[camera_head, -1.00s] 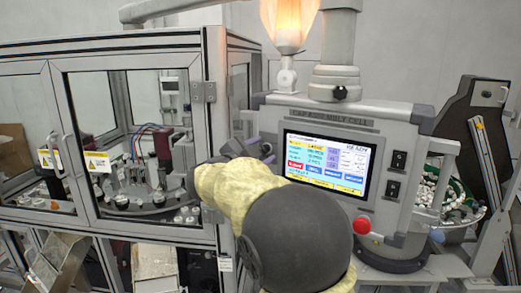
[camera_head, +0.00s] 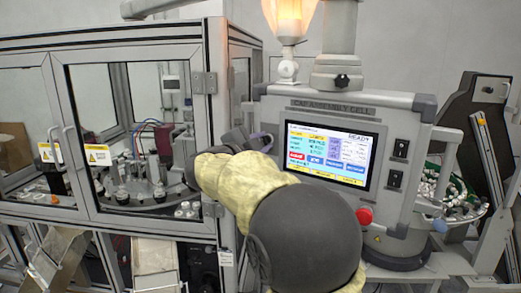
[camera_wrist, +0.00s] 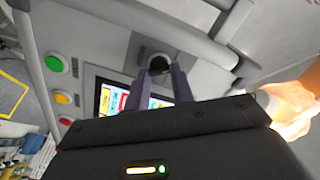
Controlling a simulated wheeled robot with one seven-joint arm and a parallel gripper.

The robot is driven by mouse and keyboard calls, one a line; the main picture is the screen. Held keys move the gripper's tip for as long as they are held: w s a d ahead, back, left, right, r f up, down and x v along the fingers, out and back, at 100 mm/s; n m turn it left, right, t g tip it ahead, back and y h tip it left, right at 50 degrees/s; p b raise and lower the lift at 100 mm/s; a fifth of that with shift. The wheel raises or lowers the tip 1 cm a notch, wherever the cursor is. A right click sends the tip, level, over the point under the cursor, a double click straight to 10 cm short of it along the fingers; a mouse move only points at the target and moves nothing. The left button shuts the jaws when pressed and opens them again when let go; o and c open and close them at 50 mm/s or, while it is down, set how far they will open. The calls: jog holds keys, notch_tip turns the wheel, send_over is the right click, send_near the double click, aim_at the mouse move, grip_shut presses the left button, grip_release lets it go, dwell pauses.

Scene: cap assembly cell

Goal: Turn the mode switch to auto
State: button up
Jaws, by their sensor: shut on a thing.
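The mode switch shows in the wrist view as a black round knob (camera_wrist: 159,61) on a grey plate of the control panel. My gripper (camera_wrist: 160,70) has its two grey-purple fingers on either side of the knob and is shut on it. Which mode the knob points to cannot be read. In the head view my gripper (camera_head: 250,141) is at the panel's left side, left of the touchscreen (camera_head: 328,155). The knob cannot be made out there, behind my gripper and arm.
Green (camera_wrist: 55,63), yellow (camera_wrist: 62,98) and red (camera_wrist: 65,120) buttons sit left of the knob in the wrist view. The glazed machine enclosure (camera_head: 135,60) stands close on the left.

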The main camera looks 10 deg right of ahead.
jog(key=m+b, duration=0.4)
jog(key=b, duration=0.1)
jog(key=shift+d+f, duration=0.1)
jog(key=shift+f, duration=0.25)
jog(key=m+b, duration=0.3)
jog(key=m, duration=0.1)
jog(key=shift+b, duration=0.35)
jog(key=m+b, duration=0.4)
jog(key=m, duration=0.1)
jog(key=shift+b, duration=0.35)
jog(key=shift+r+m+b, duration=0.15)
jog(key=shift+m+b, duration=0.7)
jog(key=shift+m, duration=0.65)
jog(key=shift+r, duration=0.1)
jog(key=o, duration=1)
jog(key=shift+w, duration=0.1)
